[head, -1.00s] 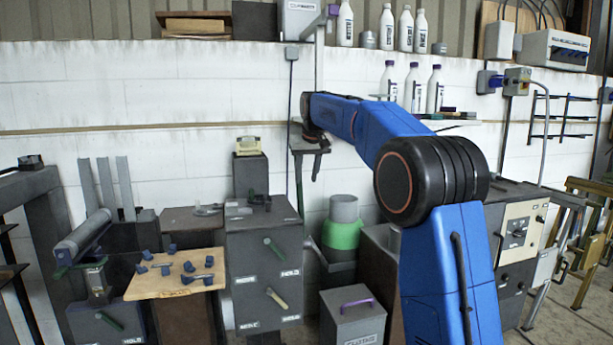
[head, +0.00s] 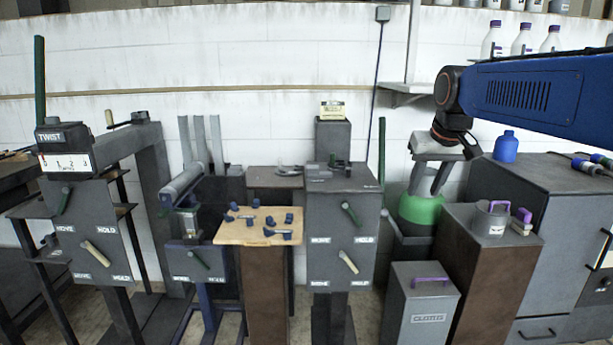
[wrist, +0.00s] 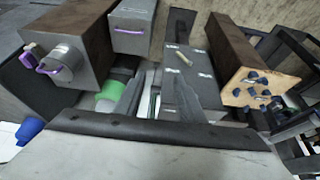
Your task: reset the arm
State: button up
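My arm (head: 540,95) comes in from the right edge in the head view, blue with a black wrist joint. My gripper (head: 428,192) points down from it, in front of the green-banded container (head: 418,209), partly covering it. Its two grey fingers stand apart with nothing seen between them. In the wrist view my gripper (wrist: 153,80) also shows as two spread fingers, with machines and the floor beyond.
A brown cabinet (head: 468,275) with a grey purple-handled can (head: 490,218) stands below right of my gripper. A grey lidded box (head: 419,305) is in front. A lever box (head: 342,235) and a wooden board (head: 258,238) with blue pieces stand left. A blue bottle (head: 506,147) is on the right cabinet.

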jog(key=s+f, duration=1)
jog(key=s, duration=0.4)
jog(key=s+f, duration=1)
jog(key=s, duration=0.5)
jog(key=shift+s+d+f, duration=0.2)
jog(key=shift+s+f, duration=0.05)
jog(key=shift+f, duration=0.1)
jog(key=shift+c, duration=0.6)
